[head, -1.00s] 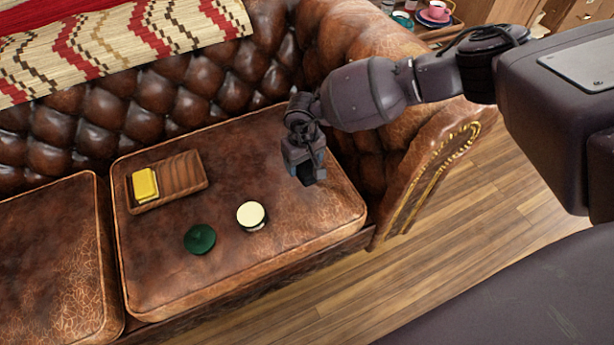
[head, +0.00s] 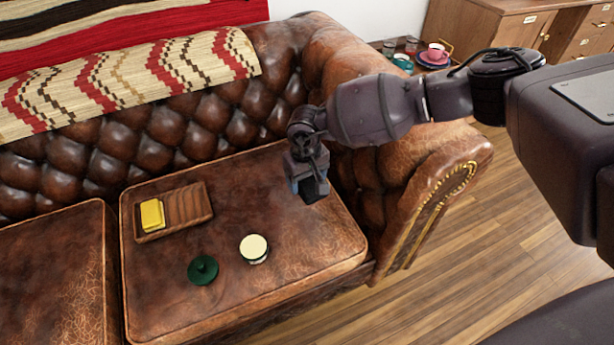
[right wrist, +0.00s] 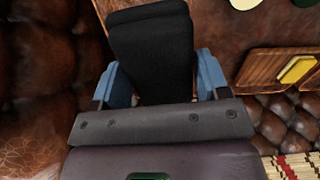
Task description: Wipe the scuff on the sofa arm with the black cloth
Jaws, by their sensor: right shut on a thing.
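My right gripper (head: 311,186) is above the right part of the seat cushion, left of the sofa arm. It is shut on the black cloth, which shows as a dark folded pad (right wrist: 152,50) between the blue fingers in the right wrist view. In the head view the cloth (head: 316,191) is a small dark patch below the gripper. The brown leather sofa arm (head: 436,168) stands to the right, partly covered by my right arm. I cannot make out a distinct scuff on it. My left gripper is not in view.
On the seat cushion (head: 300,255) lie a wooden tray (head: 188,208) with a yellow block (head: 152,214), an open jar with cream-coloured contents (head: 254,248) and a dark green lid (head: 203,269). Behind the sofa arm are a pink cup (head: 437,53) and wooden cabinets (head: 500,25).

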